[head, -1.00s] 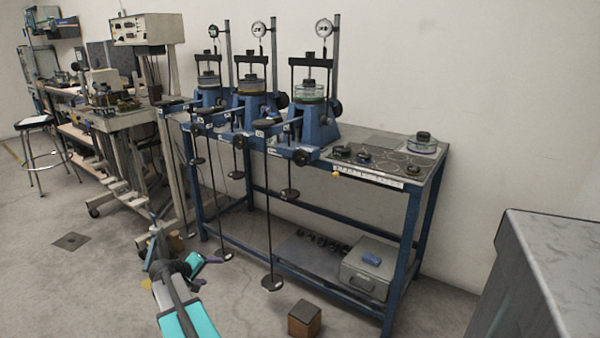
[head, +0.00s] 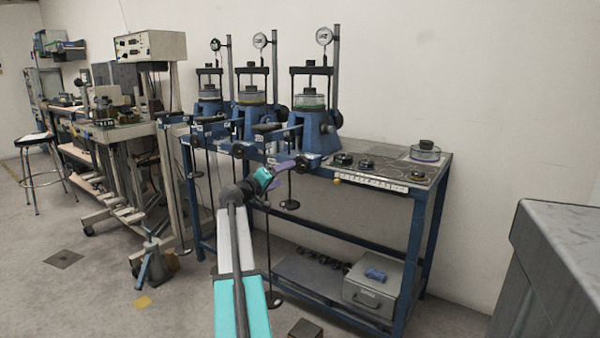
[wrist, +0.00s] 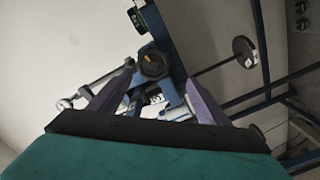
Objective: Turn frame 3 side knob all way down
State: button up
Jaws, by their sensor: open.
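Three blue lever frames stand in a row on the bench. The right-hand one (head: 312,130) has a round black side knob (head: 336,118) on its right side. Number labels are too small to read. My gripper (head: 284,178) is open and empty, in front of and below the right-hand frame in the head view. In the wrist view, a black knob with a yellow mark (wrist: 153,64) shows beyond and between the purple fingers of my gripper (wrist: 160,78); it is apart from them. I cannot tell which frame that knob belongs to.
Hanging rods with weights (head: 290,204) stand close to my gripper. A grey cabinet (head: 550,260) stands at the right. A grey box (head: 370,293) sits on the lower shelf.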

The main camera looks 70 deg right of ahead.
aim_at(299, 165)
jog(key=shift+s+d+r, duration=0.2)
jog(key=shift+s+r, duration=0.25)
jog(key=shift+r, duration=0.1)
jog(key=shift+d, duration=0.1)
jog(key=shift+p+x, duration=1)
jog(key=shift+x, duration=3.7)
jog(key=shift+d, duration=0.15)
jog(key=shift+c, duration=0.7)
jog(key=c, duration=1.3)
jog(key=shift+o, duration=0.2)
